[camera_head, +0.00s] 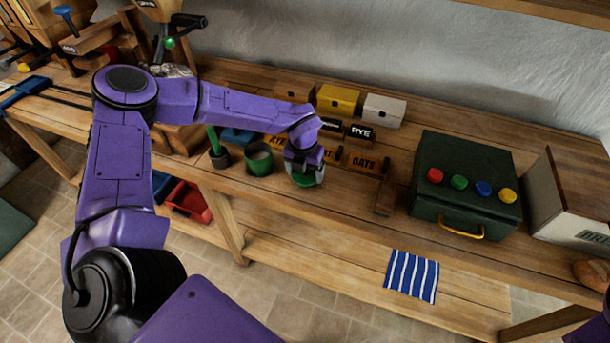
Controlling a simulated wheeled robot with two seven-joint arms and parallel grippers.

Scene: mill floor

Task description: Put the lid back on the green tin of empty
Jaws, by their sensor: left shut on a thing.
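The green tin (258,161) stands open-topped on the wooden workbench, left of my left gripper. My left gripper (304,172) is shut on a round green lid (307,183). The lid is to the right of the tin and apart from it. From this angle I cannot tell whether the lid touches the bench top or is held just above it. The gripper hides part of the lid. My right gripper is not in view.
A dark pot with a green-handled tool (218,151) stands left of the tin. A dark green case with coloured knobs (466,184) stands right. A striped cloth (412,276) lies on the lower shelf.

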